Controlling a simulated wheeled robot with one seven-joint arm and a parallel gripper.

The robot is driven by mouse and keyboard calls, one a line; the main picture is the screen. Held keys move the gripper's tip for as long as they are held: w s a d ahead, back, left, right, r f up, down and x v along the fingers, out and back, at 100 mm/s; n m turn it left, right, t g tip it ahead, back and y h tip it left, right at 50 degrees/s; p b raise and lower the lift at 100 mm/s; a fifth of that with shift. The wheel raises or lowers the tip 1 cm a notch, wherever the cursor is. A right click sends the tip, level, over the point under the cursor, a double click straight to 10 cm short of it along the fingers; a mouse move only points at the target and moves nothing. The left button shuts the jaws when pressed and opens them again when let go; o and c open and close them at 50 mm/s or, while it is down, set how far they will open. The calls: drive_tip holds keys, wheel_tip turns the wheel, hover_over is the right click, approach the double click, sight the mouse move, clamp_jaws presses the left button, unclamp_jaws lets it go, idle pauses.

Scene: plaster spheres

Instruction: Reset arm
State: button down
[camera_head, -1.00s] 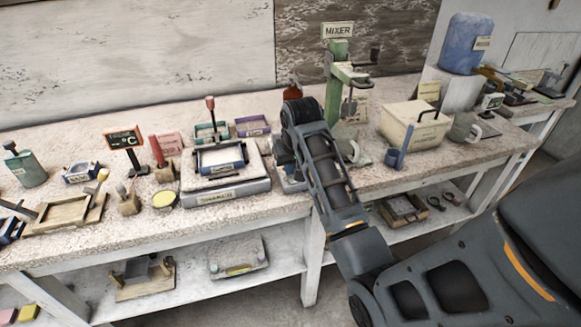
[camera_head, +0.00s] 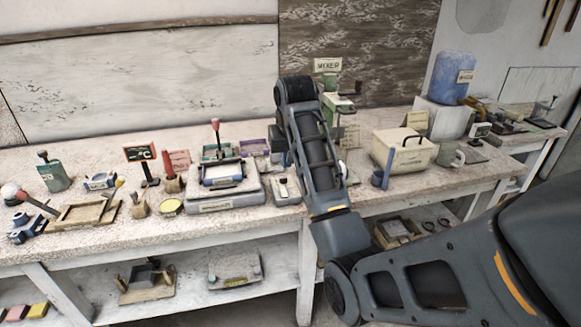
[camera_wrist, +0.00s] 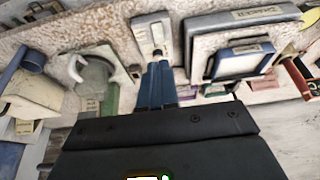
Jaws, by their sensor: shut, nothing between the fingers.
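My arm (camera_head: 318,150) is raised over the workbench in the head view, and it hides my gripper there. In the wrist view my gripper (camera_wrist: 156,78) shows as two narrow blue fingers, closed together with nothing between them. The fingertips point toward a small pale grey device (camera_wrist: 150,32) on the bench. That device (camera_head: 287,190) also shows just left of my arm in the head view. I cannot tell the exact gap between fingertips and bench.
A labelled grey machine (camera_head: 222,200) stands left of my arm. The green mixer (camera_head: 333,85) is partly hidden behind the arm. A cream lidded box (camera_head: 405,150), a mug (camera_head: 446,154) and a blue container (camera_head: 453,78) stand to the right. A shelf (camera_head: 195,300) runs below the bench.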

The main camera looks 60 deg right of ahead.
idle(0.6)
drive_tip(key=s+a+f+n+t+h, duration=0.1)
drive_tip(key=s+a+f+n+t, duration=0.1)
drive_tip(key=a+f, duration=0.9)
drive_tip(key=s+a+f+n+t, duration=0.2)
drive_tip(key=s+a+f, duration=0.15)
drive_tip(key=a, duration=0.25)
drive_tip(key=s+a+f+n+t, duration=0.1)
drive_tip(key=s+a+f, duration=0.25)
drive_tip(key=a, duration=0.25)
drive_tip(key=s+a+r+n+t+y, duration=0.2)
drive_tip(key=s+a+r, duration=0.5)
drive_tip(key=s, duration=0.4)
drive_tip(key=s+a+r+n+t+y+b, duration=0.1)
drive_tip(key=s+a+r+n+t+y, duration=0.1)
drive_tip(key=s+a+r+t, duration=0.3)
drive_tip(key=s+a+r, duration=0.3)
drive_tip(key=s, duration=0.3)
drive_tip(key=shift+r+n, duration=0.4)
drive_tip(key=shift+w+a, duration=0.1)
